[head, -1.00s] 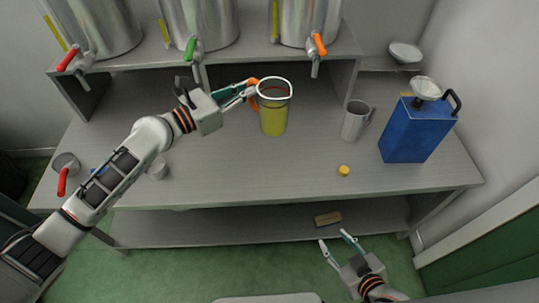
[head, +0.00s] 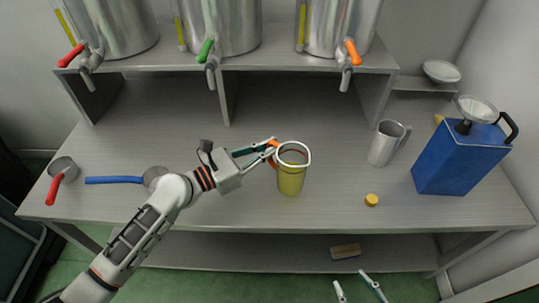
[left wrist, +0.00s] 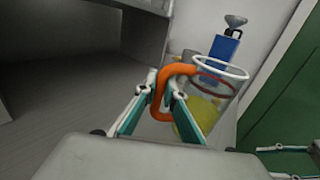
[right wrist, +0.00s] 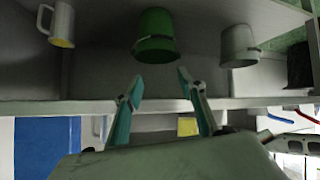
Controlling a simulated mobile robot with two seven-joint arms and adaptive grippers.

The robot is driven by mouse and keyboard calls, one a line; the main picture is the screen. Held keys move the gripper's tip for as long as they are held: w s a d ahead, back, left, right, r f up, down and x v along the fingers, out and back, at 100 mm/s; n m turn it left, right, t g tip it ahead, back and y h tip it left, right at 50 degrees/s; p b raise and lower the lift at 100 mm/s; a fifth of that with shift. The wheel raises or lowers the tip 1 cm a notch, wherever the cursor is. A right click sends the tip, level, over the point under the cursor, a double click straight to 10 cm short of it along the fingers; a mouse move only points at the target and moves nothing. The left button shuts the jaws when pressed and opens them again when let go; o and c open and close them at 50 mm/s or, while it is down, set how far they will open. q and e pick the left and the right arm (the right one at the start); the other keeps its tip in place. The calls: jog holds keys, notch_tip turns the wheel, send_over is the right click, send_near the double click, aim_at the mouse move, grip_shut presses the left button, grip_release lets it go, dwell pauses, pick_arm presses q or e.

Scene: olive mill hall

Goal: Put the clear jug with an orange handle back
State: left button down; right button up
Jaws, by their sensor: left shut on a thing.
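The clear jug with an orange handle (head: 290,182) holds yellow-green liquid and is upright over the front middle of the worktop. I cannot tell whether its base touches the worktop. My left gripper (head: 272,151) is shut on its orange handle, with the jug to the right of the fingers. The left wrist view shows the handle (left wrist: 161,98) between the fingertips and the jug's white rim behind it. My right gripper (head: 351,279) is open and empty, low in front of the bench; its spread fingers show in the right wrist view (right wrist: 160,82).
Steel tanks with red, green and orange taps (head: 347,62) stand on the raised shelf. A grey metal jug (head: 384,143), a blue can (head: 458,160) and a yellow cap (head: 371,200) are to the right. Ladles with red (head: 54,188) and blue (head: 113,180) handles lie left.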

aim_at(269, 160)
pick_arm(q)
notch_tip(269, 160, down, 4)
jog(key=shift+r+b, duration=0.2)
jog(key=shift+b, duration=0.3)
jog(key=shift+r, duration=0.2)
jog(key=shift+f, duration=0.25)
jog(key=c, duration=2.2)
grip_release()
jog(key=shift+o, duration=0.3)
pick_arm(e)
jog(key=shift+w+a, duration=0.1)
jog(key=shift+a, duration=0.15)
pick_arm(q)
jog(key=shift+r, duration=0.1)
